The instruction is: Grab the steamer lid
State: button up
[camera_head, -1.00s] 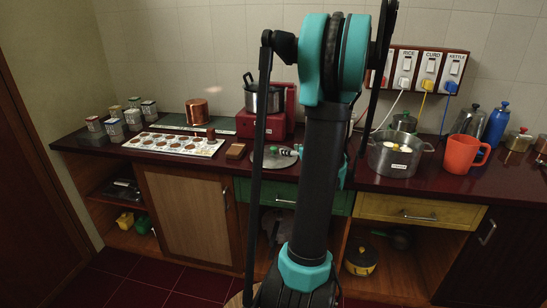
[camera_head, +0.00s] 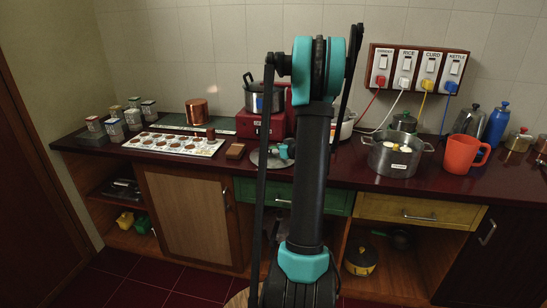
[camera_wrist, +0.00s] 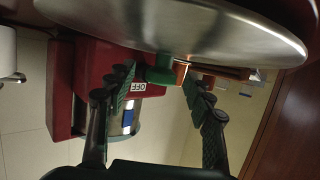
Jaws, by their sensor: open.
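The steamer lid (camera_head: 262,160) is a round silver disc lying on the dark red counter, partly hidden behind my arm in the head view. In the wrist view, which looks upside down, the lid (camera_wrist: 190,28) fills the top. Its green knob (camera_wrist: 160,75), with an orange-brown part beside it, points down in that picture. My gripper (camera_wrist: 157,80) is open, with one dark finger on each side of the knob. The fingertips are close to the knob and the lid's face; I cannot tell whether they touch.
A red cooker (camera_head: 262,122) with a steel pot (camera_head: 264,98) stands just behind the lid. A small brown block (camera_head: 235,151) lies left of it. A large steel pot (camera_head: 392,160) and an orange mug (camera_head: 461,154) stand to the right. The counter's front edge is close.

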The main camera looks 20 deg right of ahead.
jog(key=shift+w+a+f, duration=0.1)
jog(key=shift+w+f, duration=0.05)
jog(key=shift+w, duration=0.25)
grip_shut()
